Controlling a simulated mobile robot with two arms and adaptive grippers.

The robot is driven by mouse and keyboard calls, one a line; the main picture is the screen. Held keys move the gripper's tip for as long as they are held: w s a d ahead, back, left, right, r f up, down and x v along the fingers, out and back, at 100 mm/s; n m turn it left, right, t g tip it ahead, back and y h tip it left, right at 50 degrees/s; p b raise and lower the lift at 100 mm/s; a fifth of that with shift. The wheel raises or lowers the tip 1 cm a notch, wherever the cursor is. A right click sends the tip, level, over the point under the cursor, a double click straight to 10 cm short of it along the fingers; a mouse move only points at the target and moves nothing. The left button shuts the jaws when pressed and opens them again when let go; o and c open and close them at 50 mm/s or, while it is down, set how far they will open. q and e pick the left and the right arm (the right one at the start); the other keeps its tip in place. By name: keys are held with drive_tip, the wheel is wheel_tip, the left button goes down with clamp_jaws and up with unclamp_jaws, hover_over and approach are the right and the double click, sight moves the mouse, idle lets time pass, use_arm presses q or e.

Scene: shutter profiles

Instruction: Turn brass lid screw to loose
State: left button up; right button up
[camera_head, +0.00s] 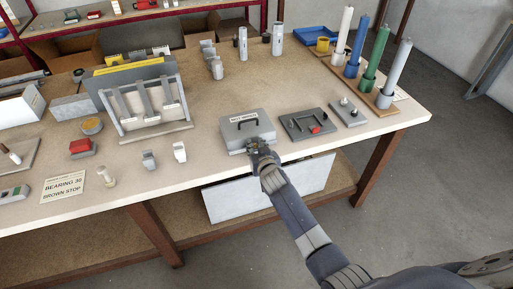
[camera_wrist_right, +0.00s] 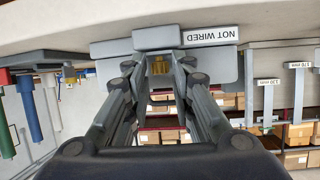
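The grey box (camera_head: 233,138) with a black handle and a white label stands near the table's front edge. In the right wrist view the box (camera_wrist_right: 112,48) appears upside down, and its label reads "NOT WIRED". A small brass screw (camera_wrist_right: 160,66) shows there between my fingers. It is hidden behind the gripper in the head view. My right gripper (camera_head: 257,145) is at the front face of the box. In the wrist view my right gripper (camera_wrist_right: 158,72) is open, one finger on each side of the screw, with apparent gaps. My left gripper is out of view.
Coloured cylinders (camera_head: 375,60) stand farther right. A profile rack (camera_head: 150,127) stands left.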

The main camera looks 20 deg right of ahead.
clamp_jaws()
drive_tip(key=shift+d+r+n+y+p, duration=0.1)
drive_tip(key=shift+d+n+y+p, duration=0.25)
drive_tip(key=shift+n+y+p, duration=0.75)
drive_tip(key=shift+d+n+y+p, duration=0.15)
drive_tip(key=shift+n+y+p, duration=0.2)
drive_tip(key=shift+y, duration=0.25)
drive_tip(key=shift+d+f+n+g+y+b, duration=0.15)
drive_tip(key=shift+f+n+g+y+b, duration=0.1)
drive_tip(key=shift+n+g+y+b, duration=0.4)
drive_tip(key=shift+w+d+n+y+b, duration=0.1)
drive_tip(key=shift+n+y+b, duration=0.75)
drive_tip(key=shift+b, duration=0.25)
drive_tip(key=shift+r+y+b, duration=0.15)
drive_tip(key=shift+y+b, duration=0.15)
drive_tip(key=shift+b, duration=0.05)
drive_tip(key=shift+r, duration=0.15)
